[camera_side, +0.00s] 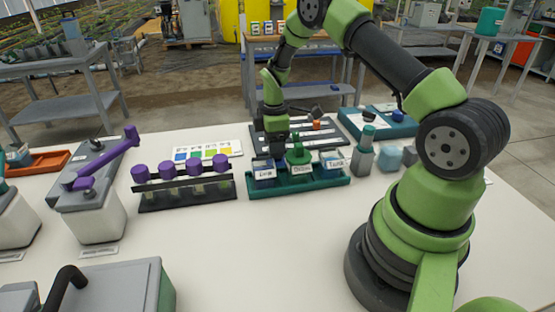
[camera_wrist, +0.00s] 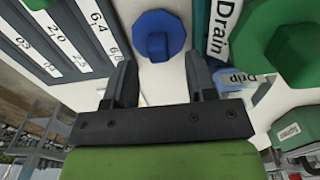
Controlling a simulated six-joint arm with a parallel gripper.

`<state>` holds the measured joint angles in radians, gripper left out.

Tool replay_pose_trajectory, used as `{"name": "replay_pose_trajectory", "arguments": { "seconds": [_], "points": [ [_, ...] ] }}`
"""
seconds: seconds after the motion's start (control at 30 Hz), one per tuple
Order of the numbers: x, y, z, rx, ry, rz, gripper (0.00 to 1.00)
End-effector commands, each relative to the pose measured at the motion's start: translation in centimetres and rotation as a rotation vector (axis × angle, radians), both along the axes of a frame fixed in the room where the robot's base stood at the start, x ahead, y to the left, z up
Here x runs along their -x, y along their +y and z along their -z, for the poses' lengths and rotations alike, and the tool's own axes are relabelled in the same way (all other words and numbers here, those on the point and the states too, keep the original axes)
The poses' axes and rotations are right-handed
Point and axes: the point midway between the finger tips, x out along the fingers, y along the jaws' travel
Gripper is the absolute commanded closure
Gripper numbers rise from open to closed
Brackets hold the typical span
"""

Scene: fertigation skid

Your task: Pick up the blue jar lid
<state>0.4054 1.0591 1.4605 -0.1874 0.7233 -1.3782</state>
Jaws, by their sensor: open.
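The blue jar lid (camera_wrist: 152,36), an eight-sided disc with a raised knob, shows at the top middle of the wrist view. My gripper (camera_wrist: 160,62) is open and empty, and the lid shows just beyond the gap between its fingers. In the side view, my gripper (camera_side: 278,150) points down behind the left jar (camera_side: 264,171). I cannot make out the lid there; it seems hidden by the gripper or jars. I cannot tell how far the fingertips are above it.
Close to the lid are a green tray (camera_side: 297,188) of labelled jars and a dark board (camera_wrist: 62,38) with white number strips. A green lid (camera_side: 298,154) sits on the middle jar. A rack of purple-capped vials (camera_side: 187,189) stands left.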

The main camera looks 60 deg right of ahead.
Motion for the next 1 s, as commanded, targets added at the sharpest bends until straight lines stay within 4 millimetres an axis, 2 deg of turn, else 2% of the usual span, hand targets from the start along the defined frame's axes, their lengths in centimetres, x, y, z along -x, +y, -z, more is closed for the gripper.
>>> {"name": "replay_pose_trajectory", "arguments": {
  "seconds": [0.13, 0.4, 0.43, 0.63, 0.67, 0.9, 1.0],
  "points": [
    [0.1, 0.0, 2.0, -0.001, 0.000, 0.000, 0.49],
    [0.0, 0.0, 2.4, -0.001, -0.002, 0.000, 0.49],
    [0.0, 0.0, 2.4, -0.001, -0.002, 0.000, 0.51],
    [0.0, 0.0, 2.4, -0.001, -0.002, 0.000, 0.97],
    [0.0, 0.0, 2.4, -0.001, -0.002, 0.000, 1.00],
    [0.0, 0.0, 2.3, -0.001, -0.004, 0.000, 1.00],
    [-0.1, 0.0, 1.7, 0.001, -0.005, 0.000, 1.00]
  ]
}}
